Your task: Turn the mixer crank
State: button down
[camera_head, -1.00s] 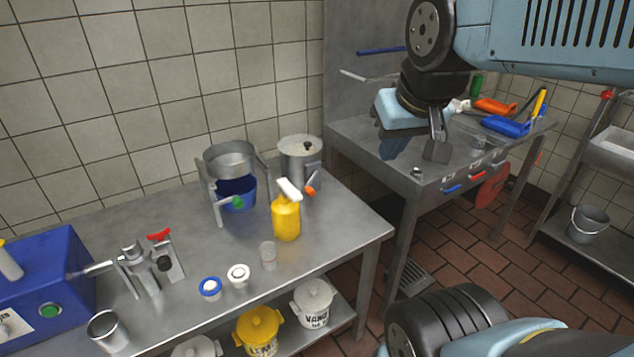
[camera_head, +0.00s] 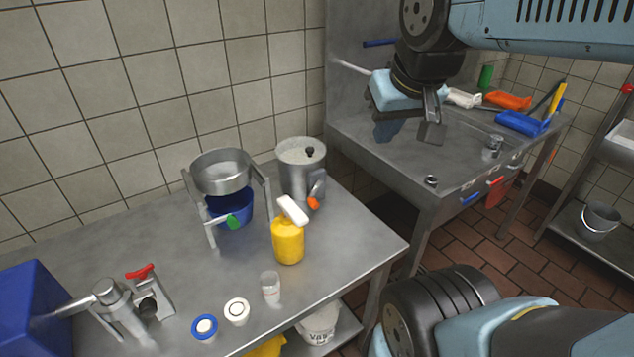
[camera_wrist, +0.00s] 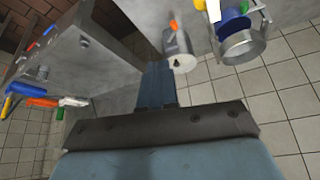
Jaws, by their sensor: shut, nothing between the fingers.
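A grey metal canister (camera_head: 303,175) stands at the back right of the steel table, with a black knob (camera_head: 310,152) on its lid and an orange-tipped tap or handle low on its side. I cannot tell for sure which part is the mixer crank. The canister also shows in the wrist view (camera_wrist: 178,46), just beyond the fingers. My gripper (camera_head: 431,132) points down, shut and empty, to the right of the canister and apart from it, above the sink counter. In the wrist view my gripper (camera_wrist: 158,85) shows at the middle.
On the table stand a metal pot on legs (camera_head: 222,172) over a blue bucket (camera_head: 232,205), a yellow bottle (camera_head: 288,240), a small glass (camera_head: 270,288) and a red-handled metal device (camera_head: 125,308). The sink counter (camera_head: 400,160) has a gap before the table.

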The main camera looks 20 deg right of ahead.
jog(key=shift+w+a, duration=0.1)
jog(key=shift+w, duration=0.35)
